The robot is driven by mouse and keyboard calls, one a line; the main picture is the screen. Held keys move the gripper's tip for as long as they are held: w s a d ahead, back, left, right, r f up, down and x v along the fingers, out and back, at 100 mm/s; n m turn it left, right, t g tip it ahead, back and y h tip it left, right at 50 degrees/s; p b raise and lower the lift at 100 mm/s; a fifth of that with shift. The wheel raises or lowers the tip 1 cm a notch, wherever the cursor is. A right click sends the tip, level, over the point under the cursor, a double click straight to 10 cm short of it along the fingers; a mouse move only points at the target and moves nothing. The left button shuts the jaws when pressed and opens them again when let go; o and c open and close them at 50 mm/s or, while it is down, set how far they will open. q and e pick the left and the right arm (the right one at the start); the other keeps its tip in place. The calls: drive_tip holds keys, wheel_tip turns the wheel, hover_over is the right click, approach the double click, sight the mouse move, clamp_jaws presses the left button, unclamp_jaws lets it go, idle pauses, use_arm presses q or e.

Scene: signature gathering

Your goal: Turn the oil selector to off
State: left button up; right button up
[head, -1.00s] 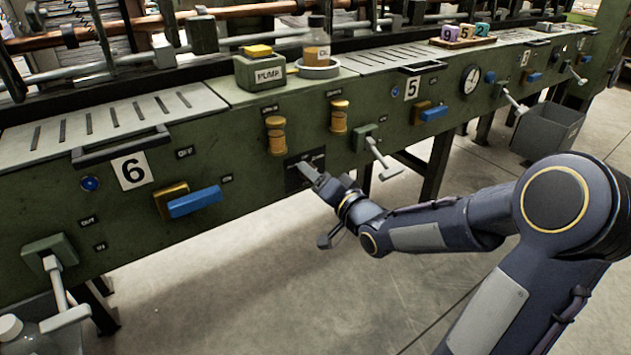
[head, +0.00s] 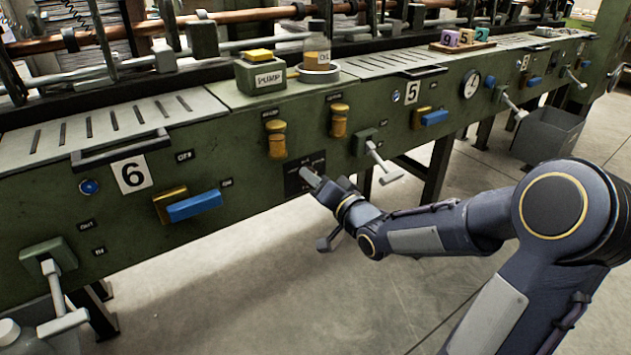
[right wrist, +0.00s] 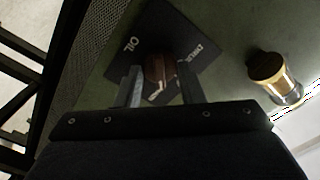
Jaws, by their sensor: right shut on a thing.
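The oil selector is a brown knob (right wrist: 158,70) on a black plate (right wrist: 141,43) lettered OIL, seen in the right wrist view. My right gripper (head: 312,178) reaches up to the plate. In the right wrist view its two fingers (right wrist: 159,76) are on either side of the knob, shut on it. Which mark the knob points to cannot be made out. My left gripper is not in view.
Above the plate are two brass knobs (head: 276,139) (head: 339,121). A grey lever (head: 383,163) sticks out just right of my gripper. A blue-handled switch (head: 194,204) is to the left. The floor below the machine is open.

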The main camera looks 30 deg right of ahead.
drive_tip(key=shift+a+n+b, duration=0.1)
drive_tip(key=shift+n+b, duration=2.85)
drive_tip(key=shift+n, duration=1.65)
drive_tip(key=o, duration=1)
drive_tip(key=s, duration=0.2)
drive_tip(key=s+p, duration=0.1)
drive_tip(key=s, duration=0.2)
drive_tip(key=s+p, duration=0.1)
drive_tip(key=s, duration=0.2)
drive_tip(key=shift+d, duration=0.35)
